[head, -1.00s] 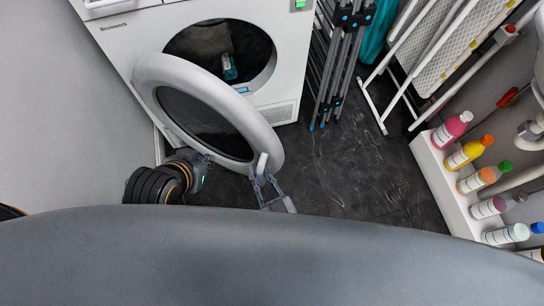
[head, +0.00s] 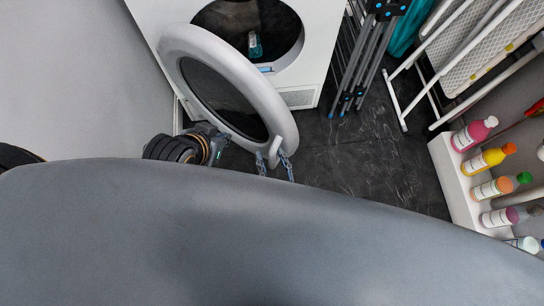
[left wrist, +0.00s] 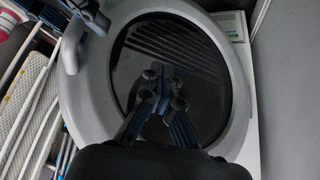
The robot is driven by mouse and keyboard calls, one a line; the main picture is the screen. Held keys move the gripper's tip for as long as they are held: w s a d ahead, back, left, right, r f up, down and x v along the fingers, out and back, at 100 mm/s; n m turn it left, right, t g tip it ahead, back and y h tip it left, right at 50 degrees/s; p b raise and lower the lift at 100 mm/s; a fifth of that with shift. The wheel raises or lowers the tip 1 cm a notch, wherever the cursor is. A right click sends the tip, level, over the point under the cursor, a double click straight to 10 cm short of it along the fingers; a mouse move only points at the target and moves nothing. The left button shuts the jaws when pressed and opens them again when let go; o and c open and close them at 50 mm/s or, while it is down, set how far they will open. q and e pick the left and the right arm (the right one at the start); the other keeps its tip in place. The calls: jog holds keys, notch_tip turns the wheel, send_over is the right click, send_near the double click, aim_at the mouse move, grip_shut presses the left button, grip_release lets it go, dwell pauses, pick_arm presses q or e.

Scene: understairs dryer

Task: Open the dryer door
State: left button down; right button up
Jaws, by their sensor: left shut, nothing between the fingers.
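The dryer (head: 312,55) has its round door (head: 282,108) swung wide open, away from the drum opening. The door also fills the left wrist view (left wrist: 90,100), with its dark glass in the middle. The door's handle (head: 275,152) is on its lower right rim; it also shows in the left wrist view (left wrist: 70,52). My left gripper (head: 226,137) is at the door's lower left edge, shut and empty. In the left wrist view its fingers (left wrist: 164,88) lie in front of the glass; contact is unclear. My right gripper (head: 274,166) has its fingers apart, one on each side of the handle.
A blue-labelled item (head: 255,45) sits in the drum. A folded rack (head: 358,65) and an ironing board (head: 480,45) lean at the right. A white shelf (head: 446,165) holds several bottles. Dark floor is free between door and shelf. A wall is at left.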

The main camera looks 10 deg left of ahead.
jog(key=v, duration=1.2)
